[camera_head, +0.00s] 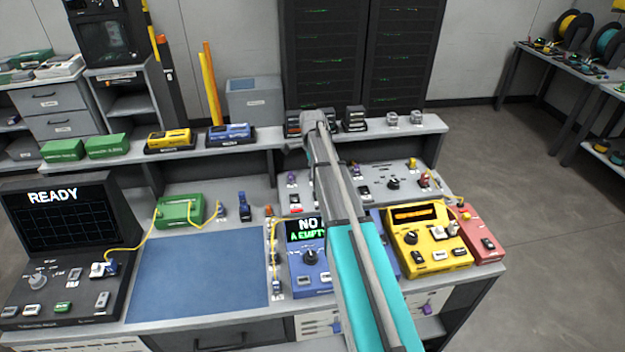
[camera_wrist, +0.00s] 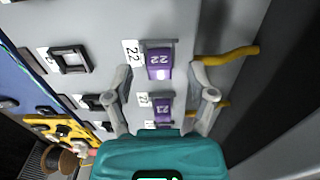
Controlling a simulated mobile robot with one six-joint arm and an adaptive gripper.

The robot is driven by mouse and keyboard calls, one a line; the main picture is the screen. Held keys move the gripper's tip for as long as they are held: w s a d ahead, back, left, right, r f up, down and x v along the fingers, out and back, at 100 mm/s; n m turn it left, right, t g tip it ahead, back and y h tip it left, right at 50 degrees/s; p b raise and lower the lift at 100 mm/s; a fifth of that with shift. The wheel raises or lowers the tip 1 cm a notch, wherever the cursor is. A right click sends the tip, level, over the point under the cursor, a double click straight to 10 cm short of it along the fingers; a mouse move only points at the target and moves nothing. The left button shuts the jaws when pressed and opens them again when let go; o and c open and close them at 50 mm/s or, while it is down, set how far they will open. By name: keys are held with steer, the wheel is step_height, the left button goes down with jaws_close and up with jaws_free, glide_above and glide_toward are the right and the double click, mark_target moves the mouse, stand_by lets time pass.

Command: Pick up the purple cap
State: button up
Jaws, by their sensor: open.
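In the wrist view, a purple cap (camera_wrist: 160,64) marked 22 sits on a grey panel beside a white 22 label. A second purple cap (camera_wrist: 164,112) with a similar mark sits below it, partly hidden by my gripper body. My gripper (camera_wrist: 160,76) is open, its two grey fingers on either side of the upper cap. I see a gap on both sides, and the depth of the fingertips is hard to tell. In the head view, small purple pieces show on the back panel (camera_head: 292,177) and low on the front (camera_head: 427,309).
A black square socket (camera_wrist: 70,60) is at the left. In the head view, a yellow device (camera_head: 425,262) and a red device (camera_head: 487,250) crowd the bench's right end. The blue mat (camera_head: 200,272) is bare.

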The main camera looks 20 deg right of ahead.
steer(key=shift+f, duration=0.45)
stand_by(0.3)
steer(key=c, duration=0.8)
